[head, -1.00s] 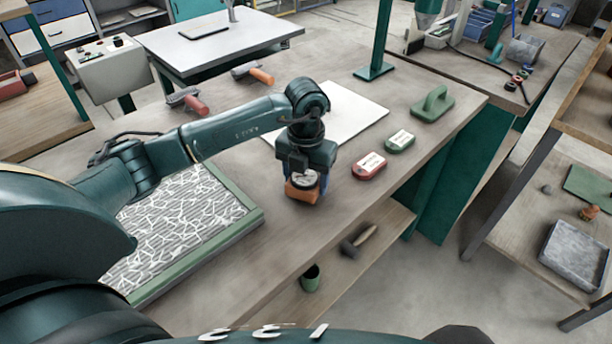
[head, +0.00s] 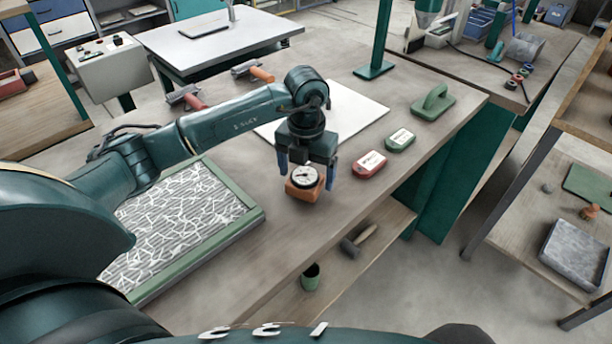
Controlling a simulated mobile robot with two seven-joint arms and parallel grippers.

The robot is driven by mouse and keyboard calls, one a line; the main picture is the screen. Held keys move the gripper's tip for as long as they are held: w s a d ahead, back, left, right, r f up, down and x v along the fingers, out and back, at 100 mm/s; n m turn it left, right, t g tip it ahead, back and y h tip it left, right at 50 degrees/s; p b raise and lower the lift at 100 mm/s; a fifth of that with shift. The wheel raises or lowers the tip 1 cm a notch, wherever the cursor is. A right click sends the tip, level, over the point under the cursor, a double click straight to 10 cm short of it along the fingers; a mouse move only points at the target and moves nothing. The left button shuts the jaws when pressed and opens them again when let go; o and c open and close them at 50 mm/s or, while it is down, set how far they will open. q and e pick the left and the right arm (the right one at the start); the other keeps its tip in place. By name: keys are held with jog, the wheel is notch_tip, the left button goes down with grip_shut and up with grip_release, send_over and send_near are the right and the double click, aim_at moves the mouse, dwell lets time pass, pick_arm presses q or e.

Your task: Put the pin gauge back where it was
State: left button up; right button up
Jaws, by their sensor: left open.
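The pin gauge, an orange block with a round white dial (head: 304,190), sits upright on the bench near its front edge. It is right of the green-framed fibre panel (head: 185,228). My left gripper (head: 307,166) is just above and behind the gauge, with its two dark blue fingers spread apart on either side. The gripper holds nothing, and the gauge's orange body shows clear below the fingers. My right gripper is not in view.
A red box (head: 369,164) and a green box (head: 400,140) lie to the right, with a green-handled float (head: 433,102) beyond. A white board (head: 350,115) lies behind the gripper. A mallet (head: 358,240) and green cup (head: 310,277) are on the lower shelf.

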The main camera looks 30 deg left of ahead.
aim_at(306, 174)
pick_arm(q)
notch_tip(306, 174, up, 10)
jog(key=b, duration=0.1)
jog(key=shift+r, duration=0.25)
jog(key=shift+s+f, duration=0.1)
dwell(0.3)
